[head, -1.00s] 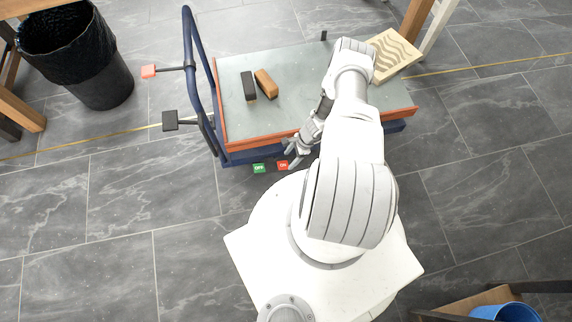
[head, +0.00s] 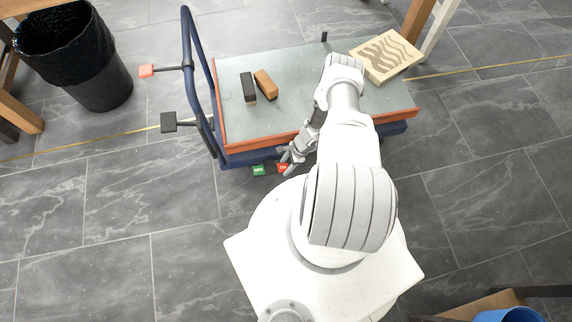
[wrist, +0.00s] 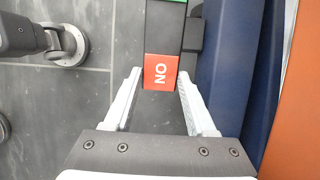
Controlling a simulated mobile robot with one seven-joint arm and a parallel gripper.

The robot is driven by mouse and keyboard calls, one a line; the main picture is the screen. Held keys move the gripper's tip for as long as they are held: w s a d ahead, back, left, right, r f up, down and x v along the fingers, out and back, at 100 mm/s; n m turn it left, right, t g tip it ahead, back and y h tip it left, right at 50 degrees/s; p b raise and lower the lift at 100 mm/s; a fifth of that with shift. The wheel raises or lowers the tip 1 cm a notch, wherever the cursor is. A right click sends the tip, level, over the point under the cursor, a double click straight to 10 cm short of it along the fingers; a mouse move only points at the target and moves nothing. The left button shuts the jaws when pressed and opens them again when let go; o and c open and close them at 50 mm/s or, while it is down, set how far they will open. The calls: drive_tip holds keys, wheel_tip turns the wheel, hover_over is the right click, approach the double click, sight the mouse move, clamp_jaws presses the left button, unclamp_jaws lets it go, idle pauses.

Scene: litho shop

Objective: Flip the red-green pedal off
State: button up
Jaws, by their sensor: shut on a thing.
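The red-green pedal sits low at the front edge of the cart. Its red ON end (head: 282,169) is partly covered by my fingers in the head view, with the green OFF end (head: 258,170) to its left. In the wrist view, the red ON end (wrist: 160,72) lies between my fingertips, and a strip of the green end (wrist: 168,1) shows at the top edge. My gripper (head: 287,159) is shut on the red end, with one finger on each side of it in the wrist view (wrist: 158,78).
The cart (head: 300,100) has a blue frame, an orange rim and a grey top with a black block (head: 249,87), a brown block (head: 265,85) and a wave-patterned board (head: 388,57). A black bin (head: 80,55) stands at upper left. Floor at left is clear.

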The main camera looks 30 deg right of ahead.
clamp_jaws()
drive_tip(key=shift+r, duration=0.15)
drive_tip(key=shift+a+r+g+h+p, duration=0.25)
drive_tip(key=shift+r+h+p, duration=0.3)
drive_tip(key=shift+h+p, duration=0.3)
drive_tip(key=shift+w+a+r+g+h+b, duration=0.1)
drive_tip(key=shift+r+g+h+b, duration=0.1)
drive_tip(key=shift+h, duration=0.35)
drive_tip(key=shift+a+r+g+h+b, duration=0.1)
drive_tip(key=shift+g+h+b, duration=0.1)
drive_tip(key=shift+h, duration=0.3)
drive_tip(key=shift+a+r+h+b, duration=0.1)
drive_tip(key=shift+r+h+b, duration=0.2)
drive_tip(key=shift+h+b, duration=0.4)
drive_tip(key=shift+r, duration=0.15)
drive_tip(key=o, duration=1)
unclamp_jaws()
drive_tip(key=shift+w, duration=0.1)
drive_tip(key=r+p, duration=0.2)
drive_tip(key=r, duration=0.3)
drive_tip(key=a+r+p, duration=0.1)
drive_tip(key=r+p, duration=0.1)
drive_tip(key=r, duration=0.4)
drive_tip(key=a+r+p, duration=0.1)
drive_tip(key=r+p, duration=0.1)
drive_tip(key=r, duration=0.4)
drive_tip(key=shift+w+r, duration=0.2)
drive_tip(key=shift+w, duration=0.05)
